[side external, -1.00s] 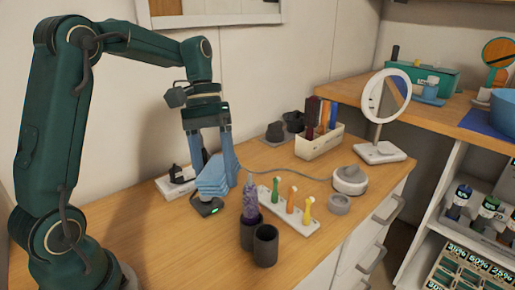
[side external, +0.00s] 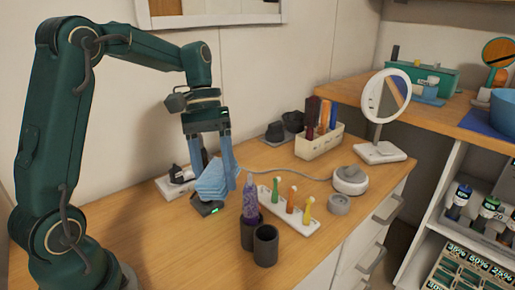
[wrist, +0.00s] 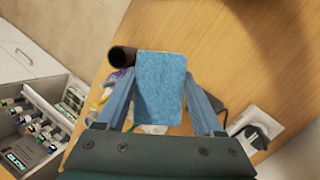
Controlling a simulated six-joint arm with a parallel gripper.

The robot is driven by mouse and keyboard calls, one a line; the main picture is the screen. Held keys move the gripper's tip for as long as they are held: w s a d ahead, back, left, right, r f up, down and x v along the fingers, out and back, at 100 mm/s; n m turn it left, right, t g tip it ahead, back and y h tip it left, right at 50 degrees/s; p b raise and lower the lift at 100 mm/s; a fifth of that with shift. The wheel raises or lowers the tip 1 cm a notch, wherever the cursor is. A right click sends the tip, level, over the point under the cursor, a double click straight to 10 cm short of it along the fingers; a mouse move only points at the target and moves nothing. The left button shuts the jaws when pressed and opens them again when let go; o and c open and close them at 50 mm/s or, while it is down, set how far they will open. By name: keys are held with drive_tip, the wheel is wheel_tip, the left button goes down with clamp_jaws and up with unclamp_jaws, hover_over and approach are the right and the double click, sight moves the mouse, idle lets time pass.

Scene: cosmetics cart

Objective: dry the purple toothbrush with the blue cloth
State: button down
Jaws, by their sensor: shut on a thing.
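The blue cloth (side external: 211,184) is between the fingers of my gripper (side external: 216,172) in the side external view, low over the left part of the counter. In the wrist view the cloth (wrist: 160,88) spans the gap between my gripper's fingers (wrist: 161,82), which are shut on it. A purple patterned upright thing (side external: 250,198) stands in a dark grey cup (side external: 248,234), to the right of the cloth and apart from it. I cannot tell if it is the purple toothbrush. Green, orange and yellow toothbrushes stand in a white rack (side external: 305,229).
A second dark grey cup (side external: 265,246) stands in front of the first. A round white device (side external: 350,180) and a mirror (side external: 385,105) are farther right.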

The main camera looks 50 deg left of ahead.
sight(222, 178)
drive_tip(key=shift+d+f, duration=0.25)
drive_tip(key=shift+d, duration=0.9)
drive_tip(key=shift+a+f, duration=0.25)
drive_tip(key=shift+a, duration=0.9)
drive_tip(key=shift+d+f, duration=0.25)
drive_tip(key=shift+d, duration=0.9)
drive_tip(key=shift+a+f, duration=0.25)
drive_tip(key=shift+a, duration=0.95)
drive_tip(key=shift+d+f, duration=0.25)
drive_tip(key=shift+d, duration=0.95)
drive_tip(key=shift+a+f, duration=0.25)
drive_tip(key=shift+a, duration=0.9)
drive_tip(key=shift+d+f, duration=0.25)
drive_tip(key=shift+d, duration=0.9)
drive_tip(key=shift+a+f, duration=0.25)
drive_tip(key=shift+a, duration=0.95)
drive_tip(key=shift+d+r, duration=0.4)
drive_tip(key=shift+r, duration=0.65)
drive_tip(key=shift+d+r, duration=0.4)
drive_tip(key=shift+r, duration=0.65)
drive_tip(key=shift+d+r, duration=0.4)
drive_tip(key=shift+r, duration=0.8)
